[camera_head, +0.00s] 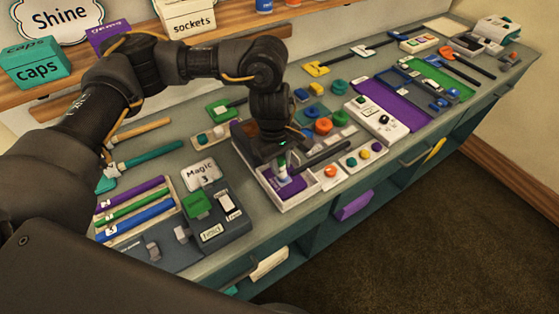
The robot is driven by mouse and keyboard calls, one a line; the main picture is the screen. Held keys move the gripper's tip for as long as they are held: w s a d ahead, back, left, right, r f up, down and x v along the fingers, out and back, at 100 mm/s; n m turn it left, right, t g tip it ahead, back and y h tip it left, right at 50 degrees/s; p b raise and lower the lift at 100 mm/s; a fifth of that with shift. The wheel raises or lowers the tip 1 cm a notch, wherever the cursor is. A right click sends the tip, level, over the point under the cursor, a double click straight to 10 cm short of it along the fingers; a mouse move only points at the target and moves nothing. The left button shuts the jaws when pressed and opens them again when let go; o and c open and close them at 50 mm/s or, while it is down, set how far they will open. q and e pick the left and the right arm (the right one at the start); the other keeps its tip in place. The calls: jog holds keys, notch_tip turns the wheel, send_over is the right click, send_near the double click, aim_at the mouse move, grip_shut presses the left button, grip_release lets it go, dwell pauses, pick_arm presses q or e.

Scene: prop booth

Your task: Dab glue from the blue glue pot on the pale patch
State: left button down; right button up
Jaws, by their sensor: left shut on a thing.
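My left gripper (282,157) points down over a shallow white tray (296,207) at the counter's front edge. It is shut on a small pale upright piece (282,173), whose lower end is close to the purple surface (293,188) in the tray. I cannot tell whether it touches. A dark bar (325,154) slants out to the right beside the gripper; I cannot tell if it belongs to the held thing. I cannot make out for sure which item is the blue glue pot or which is the pale patch. My right gripper is out of view.
A grey switch box (223,234) and a "Magic 3" card (202,175) stand left of the tray. Colored round pieces (323,126) lie behind it, and a white panel with colored buttons (364,159) to its right. Boxes (37,69) line the back shelf. The floor (430,240) in front is clear.

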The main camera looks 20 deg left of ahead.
pick_arm(q)
jog(key=shift+s+d, duration=0.2)
jog(key=shift+d, duration=0.05)
jog(key=shift+w+a+b, duration=0.15)
jog(key=shift+a+b, duration=0.1)
jog(key=shift+b, duration=0.2)
dwell(0.4)
jog(key=shift+r+p, duration=2.2)
jog(key=shift+r, duration=1.3)
jog(key=shift+f, duration=0.1)
jog(key=shift+y, duration=0.8)
jog(key=shift+d+f+b, duration=0.2)
jog(key=shift+f+b, duration=0.7)
jog(key=shift+f, duration=0.55)
jog(key=shift+d+f+b, duration=0.2)
jog(key=shift+f+b, duration=0.65)
jog(key=shift+f, duration=0.55)
